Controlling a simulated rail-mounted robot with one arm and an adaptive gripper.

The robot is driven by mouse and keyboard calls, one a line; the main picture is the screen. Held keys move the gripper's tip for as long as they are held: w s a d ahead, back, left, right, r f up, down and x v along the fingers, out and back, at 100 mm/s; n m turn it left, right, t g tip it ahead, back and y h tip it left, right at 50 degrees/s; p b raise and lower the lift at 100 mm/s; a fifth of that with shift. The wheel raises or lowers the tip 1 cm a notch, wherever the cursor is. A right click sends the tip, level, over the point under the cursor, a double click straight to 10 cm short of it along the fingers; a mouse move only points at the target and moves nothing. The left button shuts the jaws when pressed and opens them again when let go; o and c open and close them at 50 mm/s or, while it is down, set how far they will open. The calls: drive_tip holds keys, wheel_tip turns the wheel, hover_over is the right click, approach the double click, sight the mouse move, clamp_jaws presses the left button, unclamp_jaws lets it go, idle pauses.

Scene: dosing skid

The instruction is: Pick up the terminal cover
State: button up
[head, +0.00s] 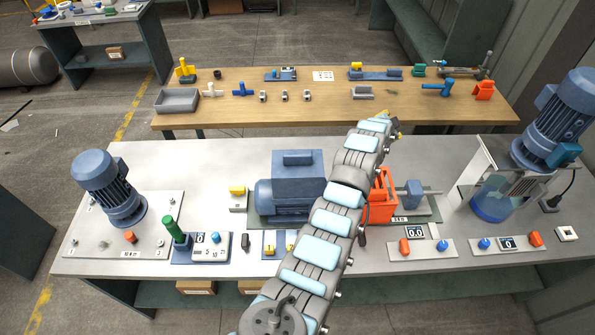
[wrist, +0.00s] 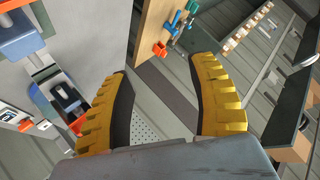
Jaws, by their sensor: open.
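The likeliest terminal cover (head: 299,158) is the blue-grey block with a raised bar on top of the large blue motor unit (head: 285,200), on the middle of the grey bench. I cannot tell for certain that this block is the cover. My gripper is mostly hidden by my arm in the head view; a bit of yellow finger (head: 396,128) shows beyond the motor, to its right, near the bench's far edge. In the wrist view my gripper (wrist: 163,66) has its two yellow fingers wide apart, with nothing between them but floor and the gap between the benches.
My arm crosses the bench beside the motor, over the orange frame (head: 382,198). Upright motors stand at left (head: 108,188) and right (head: 558,120). Low control panels line the front edge. A wooden table (head: 250,113) with small parts stands behind, across a narrow gap.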

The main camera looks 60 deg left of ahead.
drive_tip(key=s+a+r+m+g+h+b, duration=0.1)
drive_tip(key=s+a+r+g, duration=0.15)
drive_tip(key=s+a, duration=0.3)
drive_tip(key=m+g+h+b, duration=0.3)
drive_tip(key=g+h, duration=0.2)
drive_tip(key=g, duration=0.2)
approach(297, 153)
drive_tip(key=shift+s+f+t+p, duration=0.3)
drive_tip(key=shift+f+p, duration=0.25)
drive_tip(key=shift+f, duration=0.15)
drive_tip(key=shift+n, duration=0.3)
wheel_tip(297, 153, down, 4)
drive_tip(key=shift+w+d+f+p, duration=0.1)
drive_tip(key=shift+w+f+p, duration=0.1)
drive_tip(key=shift+p, duration=0.25)
drive_tip(key=shift+w+f+p, duration=0.15)
drive_tip(key=shift+f+p, duration=0.15)
drive_tip(key=shift+f, duration=0.7)
drive_tip(key=shift+w+f+p, duration=0.2)
drive_tip(key=shift+f+p, duration=0.1)
drive_tip(key=shift+f, duration=0.75)
drive_tip(key=shift+w+f+p, duration=0.15)
drive_tip(key=shift+f+p, duration=0.15)
drive_tip(key=shift+f, duration=0.7)
clamp_jaws()
